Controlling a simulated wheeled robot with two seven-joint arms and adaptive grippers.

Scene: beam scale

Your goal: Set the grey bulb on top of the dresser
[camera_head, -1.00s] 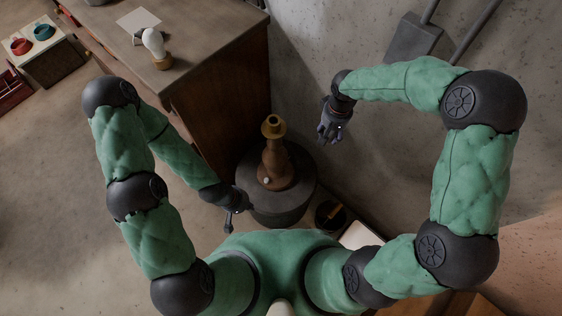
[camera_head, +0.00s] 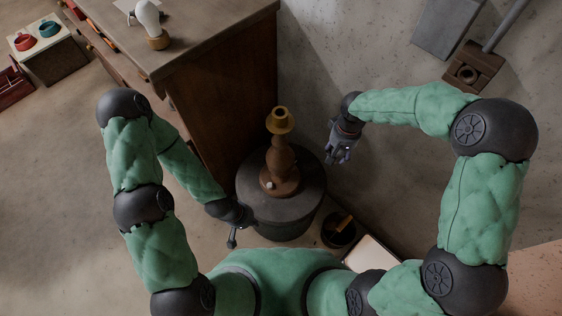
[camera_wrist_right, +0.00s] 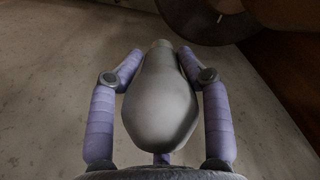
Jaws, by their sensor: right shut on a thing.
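The grey bulb (camera_wrist_right: 160,100) fills the middle of the right wrist view, its wide rounded end towards me and its narrow neck pointing away. My right gripper (camera_head: 341,155) is shut on it, with purple-grey fingers on both sides. In the head view the bulb is mostly hidden in the fingers. The gripper hangs in the air right of the round black stand. The wooden dresser (camera_head: 222,22) stands at upper left, away from my right gripper. My left gripper (camera_head: 232,241) is low, left of the black stand; its small dark fingers are unclear.
A white bulb with a brass base (camera_head: 148,18) stands on the dresser near its front edge. A brown lamp base (camera_head: 281,165) stands on the round black stand (camera_head: 290,213), between dresser and right gripper. A dark pot (camera_head: 339,230) is beside it. Tools (camera_head: 449,28) lean at upper right.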

